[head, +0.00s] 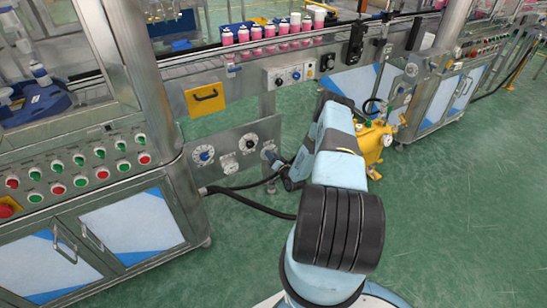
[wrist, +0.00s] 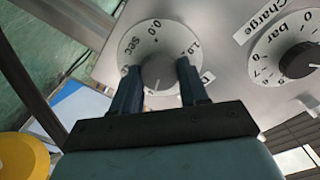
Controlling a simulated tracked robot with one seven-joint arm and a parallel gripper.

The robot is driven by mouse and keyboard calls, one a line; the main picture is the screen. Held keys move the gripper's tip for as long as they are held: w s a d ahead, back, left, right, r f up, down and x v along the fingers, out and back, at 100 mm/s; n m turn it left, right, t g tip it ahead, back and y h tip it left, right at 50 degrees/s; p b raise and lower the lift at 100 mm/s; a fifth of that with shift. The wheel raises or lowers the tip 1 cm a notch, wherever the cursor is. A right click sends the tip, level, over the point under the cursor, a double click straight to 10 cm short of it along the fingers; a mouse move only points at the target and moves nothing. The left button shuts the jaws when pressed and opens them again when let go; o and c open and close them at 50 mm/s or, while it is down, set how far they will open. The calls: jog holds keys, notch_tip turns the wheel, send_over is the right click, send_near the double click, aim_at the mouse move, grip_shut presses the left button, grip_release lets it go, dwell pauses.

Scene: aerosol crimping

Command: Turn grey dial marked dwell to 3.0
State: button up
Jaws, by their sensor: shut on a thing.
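The grey dial (wrist: 158,74) has a round white scale plate with "0.0" and "Sec" readable; other figures are partly covered by my fingers. A label beside it is mostly hidden behind my right finger, with only a "D" showing. My gripper (wrist: 159,67) has one dark finger on each side of the dial's knob and is shut on it. The knob's pointer setting cannot be read clearly. In the head view my gripper (head: 272,159) reaches the right end of the steel dial panel, and my arm stands to its right.
In the wrist view a black-knobbed dial (wrist: 298,60) labelled "Charge", in bar, sits close on the right. In the head view, a blue dial (head: 204,155) is on the panel's left. A yellow pump unit (head: 374,140) stands right of my arm. Green floor (head: 460,210) is open at right.

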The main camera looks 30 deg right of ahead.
jog(key=o, duration=0.7)
jog(key=shift+s+d+f, duration=0.1)
jog(key=shift+d, duration=0.15)
jog(key=shift+c, duration=0.2)
jog(key=o, duration=0.4)
jog(key=shift+a, duration=0.1)
jog(key=s, duration=1.3)
jog(key=shift+s+d, duration=0.2)
jog(key=shift+s, duration=0.15)
